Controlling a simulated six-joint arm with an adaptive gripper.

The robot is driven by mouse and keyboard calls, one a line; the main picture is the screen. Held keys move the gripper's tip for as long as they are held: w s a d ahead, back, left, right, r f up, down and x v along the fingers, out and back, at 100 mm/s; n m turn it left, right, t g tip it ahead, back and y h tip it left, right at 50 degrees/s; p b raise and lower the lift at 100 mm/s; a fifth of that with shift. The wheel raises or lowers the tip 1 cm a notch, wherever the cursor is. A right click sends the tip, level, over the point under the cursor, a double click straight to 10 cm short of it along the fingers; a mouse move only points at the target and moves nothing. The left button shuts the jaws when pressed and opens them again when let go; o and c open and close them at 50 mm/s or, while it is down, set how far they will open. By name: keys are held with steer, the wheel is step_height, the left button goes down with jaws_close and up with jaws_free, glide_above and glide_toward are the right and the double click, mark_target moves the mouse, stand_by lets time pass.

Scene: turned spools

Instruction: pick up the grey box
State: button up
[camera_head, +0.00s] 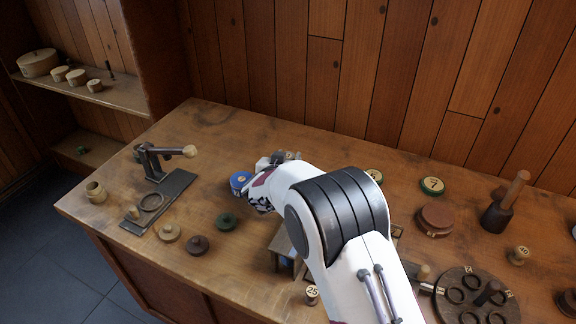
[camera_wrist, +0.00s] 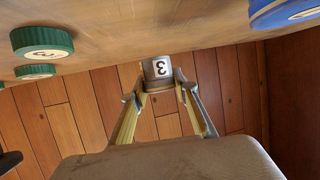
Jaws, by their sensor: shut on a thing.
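The grey box (camera_wrist: 157,70) shows in the wrist view as a small grey piece with a white label marked 3. My gripper (camera_wrist: 161,90) is shut on it, with one fingertip at each side. I cannot tell whether the box touches the table. In the head view my gripper (camera_head: 276,160) is at the back middle of the table, partly hidden by my own arm. I cannot make out the box clearly there.
A blue spool (camera_head: 240,183) stands close left of my gripper; it also shows in the wrist view (camera_wrist: 285,12). Green spools (camera_head: 432,185) stand to the right. A wooden table (camera_head: 330,155) runs to a plank wall (camera_head: 340,70). A dark lever press (camera_head: 165,185) stands left.

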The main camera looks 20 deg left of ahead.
mark_target(288, 156)
steer(key=shift+r, duration=2.8)
